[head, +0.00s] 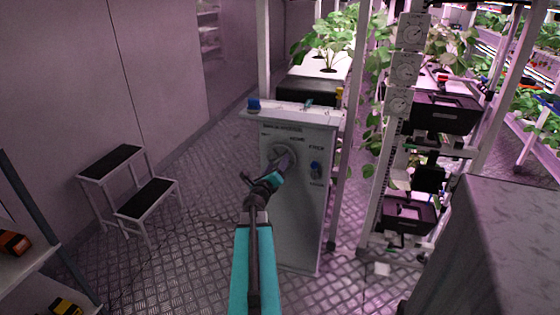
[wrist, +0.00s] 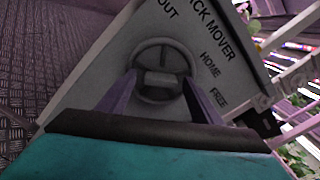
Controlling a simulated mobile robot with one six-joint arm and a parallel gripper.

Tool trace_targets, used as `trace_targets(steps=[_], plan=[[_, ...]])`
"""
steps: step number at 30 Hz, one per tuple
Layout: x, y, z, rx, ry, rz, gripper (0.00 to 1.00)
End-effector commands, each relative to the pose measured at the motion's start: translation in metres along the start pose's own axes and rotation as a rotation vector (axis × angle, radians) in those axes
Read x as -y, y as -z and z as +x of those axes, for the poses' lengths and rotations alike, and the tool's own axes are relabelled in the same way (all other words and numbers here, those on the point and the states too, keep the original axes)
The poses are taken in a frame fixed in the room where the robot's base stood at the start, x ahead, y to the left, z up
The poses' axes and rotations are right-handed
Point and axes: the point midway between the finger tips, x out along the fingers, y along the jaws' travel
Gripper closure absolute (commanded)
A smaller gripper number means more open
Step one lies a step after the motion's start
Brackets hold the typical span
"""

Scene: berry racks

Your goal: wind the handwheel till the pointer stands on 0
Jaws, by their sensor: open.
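A grey cabinet (head: 300,215) lettered "RACK MOVER" stands ahead, with OUT, HOME and FREE on its face. No 0 mark or pointer is readable; small white dials (head: 404,70) on a post at right are too small to read.
A step stool (head: 112,162) stands at left and a plant rack (head: 385,165) at right. A large grey box (head: 490,240) fills the lower right. Patterned metal floor lies clear between stool and cabinet.

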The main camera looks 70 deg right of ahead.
Motion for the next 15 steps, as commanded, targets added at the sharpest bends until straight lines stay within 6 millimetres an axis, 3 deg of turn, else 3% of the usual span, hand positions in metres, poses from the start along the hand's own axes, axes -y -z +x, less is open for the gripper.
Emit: trace_targets(steps=[13,15], plan=[[0.0001,-0.0002,0.0057,0.000,0.000,0.000,0.41],[0.0000,-0.0002,0.0056,0.000,0.000,0.000,0.49]])
